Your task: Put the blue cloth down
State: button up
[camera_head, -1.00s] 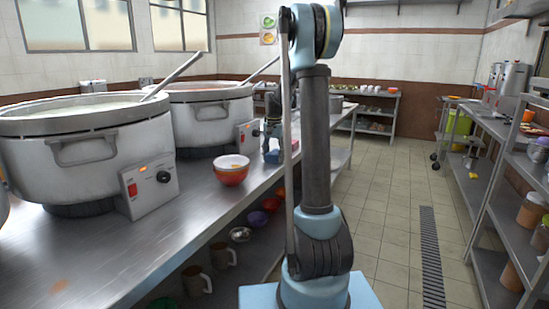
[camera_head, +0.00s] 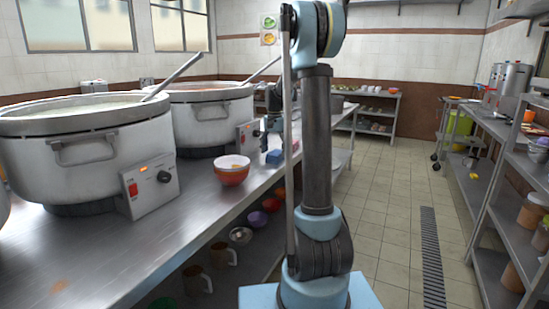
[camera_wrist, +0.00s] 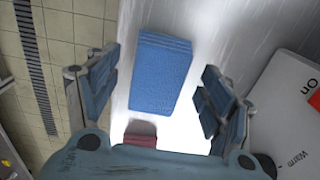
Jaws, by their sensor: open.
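The blue cloth (camera_wrist: 160,72), a folded rectangle, lies on the steel counter (camera_wrist: 200,20) in the wrist view. In the head view the blue cloth (camera_head: 275,157) is small, on the counter behind the bowls near the right edge. My gripper (camera_wrist: 159,65) is open, with one finger on each side of the cloth and visible gaps between. In the head view my gripper (camera_head: 270,126) is above the cloth, partly hidden behind my arm.
A dark red folded item (camera_wrist: 140,132) lies close to the blue cloth. A pot's control box (camera_wrist: 290,105) is right of my gripper. The floor aisle is clear.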

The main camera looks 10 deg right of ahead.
aim_at(274, 153)
notch_tip(274, 153, up, 8)
jog(key=s+r+n, duration=0.1)
jog(key=s+n, duration=0.1)
jog(key=s, duration=0.9)
jog(key=s+f+n, duration=0.1)
jog(key=s+f, duration=0.5)
jog(key=s, duration=0.4)
jog(key=s+f+n+t, duration=0.1)
jog(key=s+f+n, duration=0.1)
jog(key=s+f, duration=0.4)
jog(key=s+d+f+n+t, duration=0.1)
jog(key=s+f, duration=0.6)
jog(key=s, duration=0.9)
jog(key=shift+n, duration=0.7)
jog(key=shift+w+f, duration=0.15)
jog(key=shift+w, duration=0.35)
